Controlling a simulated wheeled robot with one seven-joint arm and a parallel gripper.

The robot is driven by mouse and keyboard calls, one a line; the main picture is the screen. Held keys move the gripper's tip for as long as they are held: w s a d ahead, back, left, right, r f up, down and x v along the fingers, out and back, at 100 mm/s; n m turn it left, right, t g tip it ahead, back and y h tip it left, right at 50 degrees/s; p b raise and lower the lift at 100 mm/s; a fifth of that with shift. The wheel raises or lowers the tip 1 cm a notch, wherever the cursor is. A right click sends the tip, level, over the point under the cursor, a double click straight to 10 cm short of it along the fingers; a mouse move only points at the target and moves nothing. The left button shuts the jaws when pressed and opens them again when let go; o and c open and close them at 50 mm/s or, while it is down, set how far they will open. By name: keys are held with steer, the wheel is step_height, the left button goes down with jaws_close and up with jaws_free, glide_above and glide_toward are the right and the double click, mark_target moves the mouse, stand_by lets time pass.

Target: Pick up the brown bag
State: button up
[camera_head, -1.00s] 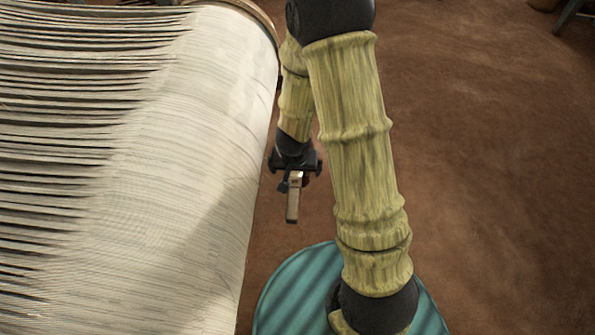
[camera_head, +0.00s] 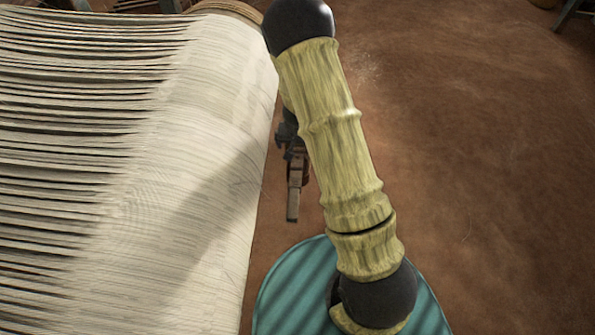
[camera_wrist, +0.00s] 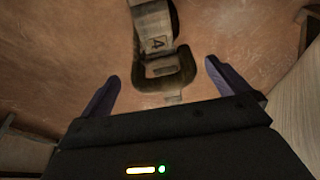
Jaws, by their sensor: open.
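My gripper (camera_wrist: 161,70) is open in the wrist view, its two dark fingers spread apart. A pale strap (camera_wrist: 155,25) with a dark letter-like mark and a thick brown loop (camera_wrist: 187,68) at its end shows ahead, between the fingertips in the picture. The jaws are not closed on it. I cannot tell whether the strap and loop belong to the brown bag; no whole bag shows clearly. In the head view my gripper (camera_head: 293,148) is partly hidden behind my arm, with a narrow pale strip (camera_head: 293,204) just below it in the picture.
The loom's broad roll of pale threads (camera_head: 215,130) fills the left, close beside my gripper. Brown earthen floor (camera_head: 480,170) is open on the right. Dark legs (camera_head: 567,14) stand at the top right corner. A pale surface (camera_wrist: 298,115) lies at the wrist view's right edge.

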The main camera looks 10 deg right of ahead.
mark_target(299, 147)
steer(key=shift+w+r, duration=0.1)
steer(key=shift+w, duration=0.2)
steer(key=b+x, duration=0.1)
steer(key=x, duration=0.4)
steer(key=shift+w+b, duration=0.15)
steer(key=shift+b, duration=0.25)
steer(key=shift+w, duration=0.1)
steer(key=c, duration=1.7)
